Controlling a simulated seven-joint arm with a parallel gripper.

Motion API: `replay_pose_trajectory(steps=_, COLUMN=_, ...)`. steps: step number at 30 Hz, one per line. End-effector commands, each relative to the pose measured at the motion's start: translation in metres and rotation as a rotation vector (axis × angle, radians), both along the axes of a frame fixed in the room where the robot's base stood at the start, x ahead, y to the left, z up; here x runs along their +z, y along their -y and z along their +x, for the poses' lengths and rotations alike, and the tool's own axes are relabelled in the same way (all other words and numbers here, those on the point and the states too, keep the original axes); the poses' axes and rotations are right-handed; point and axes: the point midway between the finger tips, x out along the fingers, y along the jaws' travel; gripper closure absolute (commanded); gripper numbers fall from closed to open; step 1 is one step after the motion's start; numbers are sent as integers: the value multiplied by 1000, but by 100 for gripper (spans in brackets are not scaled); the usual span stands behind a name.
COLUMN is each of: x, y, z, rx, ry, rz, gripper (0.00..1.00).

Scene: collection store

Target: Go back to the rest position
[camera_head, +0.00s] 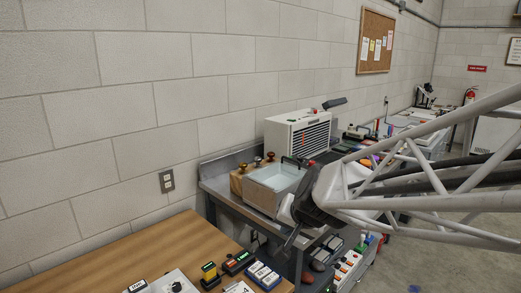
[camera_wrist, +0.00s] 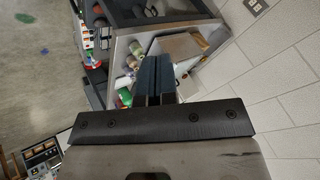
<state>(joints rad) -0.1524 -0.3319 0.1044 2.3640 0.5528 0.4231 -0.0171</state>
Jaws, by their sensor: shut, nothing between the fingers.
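My gripper (camera_head: 290,243) hangs at the end of my white lattice arm in the head view, with its dark fingers pointing down.
A wooden table (camera_head: 125,258) holds small devices at its front edge. A power strip (camera_head: 346,268) shows below. Open floor (camera_head: 430,265) lies right.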

Motion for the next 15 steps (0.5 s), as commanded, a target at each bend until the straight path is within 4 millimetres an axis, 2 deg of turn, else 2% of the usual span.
replay_pose_trajectory(steps=1, x=2, y=8, z=-14, rx=19, ry=-12, rz=-22, gripper=100)
replay_pose_trajectory(steps=15, x=-5, y=79, z=-141, rx=160, ry=-190, rz=-274, gripper=100)
